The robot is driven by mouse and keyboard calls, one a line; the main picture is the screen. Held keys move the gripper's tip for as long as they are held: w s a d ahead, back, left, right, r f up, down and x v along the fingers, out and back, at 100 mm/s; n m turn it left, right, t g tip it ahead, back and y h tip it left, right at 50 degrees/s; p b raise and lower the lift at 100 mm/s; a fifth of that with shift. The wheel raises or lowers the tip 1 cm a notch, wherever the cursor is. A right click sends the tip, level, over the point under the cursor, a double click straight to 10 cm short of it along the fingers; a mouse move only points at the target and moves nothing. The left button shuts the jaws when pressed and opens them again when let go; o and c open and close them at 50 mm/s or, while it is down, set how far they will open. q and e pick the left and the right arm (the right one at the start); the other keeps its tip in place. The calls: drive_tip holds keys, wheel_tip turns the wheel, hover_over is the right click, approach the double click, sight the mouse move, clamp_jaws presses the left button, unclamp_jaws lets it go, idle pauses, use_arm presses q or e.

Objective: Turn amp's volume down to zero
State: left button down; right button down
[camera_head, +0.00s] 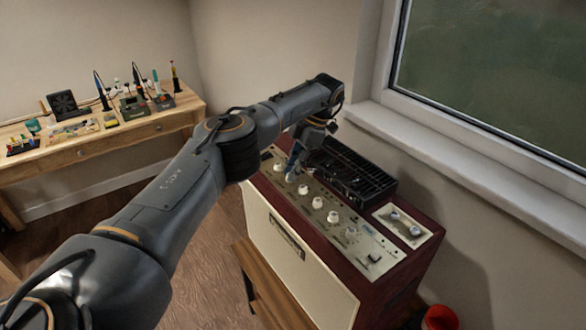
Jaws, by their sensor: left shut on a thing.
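The amp (300,262) is a dark red box with a cream front, standing on a wooden stand beneath the window. Its pale top panel (362,258) carries a row of several white knobs, such as one in the middle of the row (317,203). My left gripper (291,173) points down at the far left part of this row and is shut on a knob there. The fingers mostly hide that knob, and the panel labels are too small to read. My right gripper is not in view.
A black grille (350,172) lies on the amp's top behind the knobs, close to my left gripper. The window sill (455,155) runs along the right. A wooden workbench (100,150) with tools stands at the back left. A red container (440,318) sits at the lower right.

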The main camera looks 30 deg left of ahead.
use_arm(q)
drive_tip(key=c, duration=1.2)
unclamp_jaws()
drive_tip(key=shift+r, duration=0.1)
wheel_tip(320, 180, up, 10)
drive_tip(key=shift+f, duration=0.1)
drive_tip(key=shift+f, duration=0.1)
